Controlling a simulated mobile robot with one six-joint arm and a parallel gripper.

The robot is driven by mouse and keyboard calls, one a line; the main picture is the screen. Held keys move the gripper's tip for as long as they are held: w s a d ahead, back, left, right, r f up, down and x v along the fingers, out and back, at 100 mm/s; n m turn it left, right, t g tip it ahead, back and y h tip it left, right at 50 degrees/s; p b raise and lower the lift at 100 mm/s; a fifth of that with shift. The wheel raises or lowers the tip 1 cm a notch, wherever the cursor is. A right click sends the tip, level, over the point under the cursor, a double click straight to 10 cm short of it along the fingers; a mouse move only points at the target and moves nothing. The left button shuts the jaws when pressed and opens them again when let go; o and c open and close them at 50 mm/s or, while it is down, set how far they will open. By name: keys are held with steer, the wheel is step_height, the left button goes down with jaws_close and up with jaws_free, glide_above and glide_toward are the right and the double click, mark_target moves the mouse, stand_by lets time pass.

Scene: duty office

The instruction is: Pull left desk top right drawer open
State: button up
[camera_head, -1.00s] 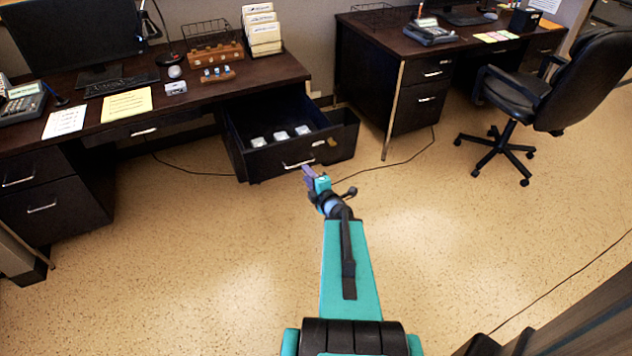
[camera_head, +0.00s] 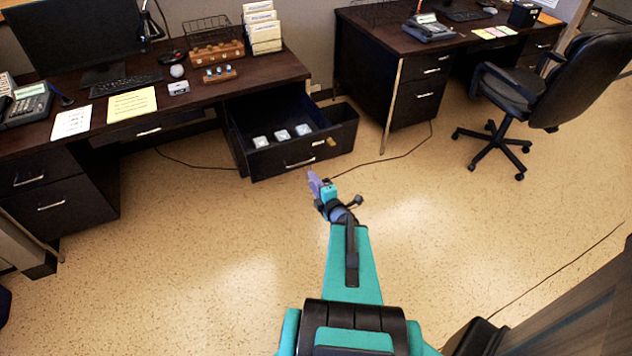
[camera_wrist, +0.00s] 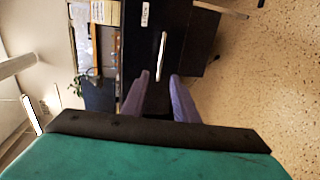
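The left desk (camera_head: 262,72) has its top right drawer (camera_head: 262,165) pulled well out, with several small white-topped items (camera_head: 282,135) inside. The drawer front carries a silver handle (camera_head: 300,163), which also shows in the wrist view (camera_wrist: 163,50). My gripper (camera_head: 314,181) is just in front of the drawer front, slightly below and right of the handle in the head view. In the wrist view its two purple fingers (camera_wrist: 160,78) are apart with nothing clearly held. The handle lies ahead, its near end lined up with the gap; I cannot tell whether they touch.
A second desk (camera_head: 415,95) and a black office chair (camera_head: 530,95) are at the right. A cable (camera_head: 395,155) runs along the floor. The floor (camera_head: 200,240) before the left desk is clear.

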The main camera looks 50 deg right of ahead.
steer(key=shift+p+v, duration=0.85)
steer(key=shift+v, duration=0.05)
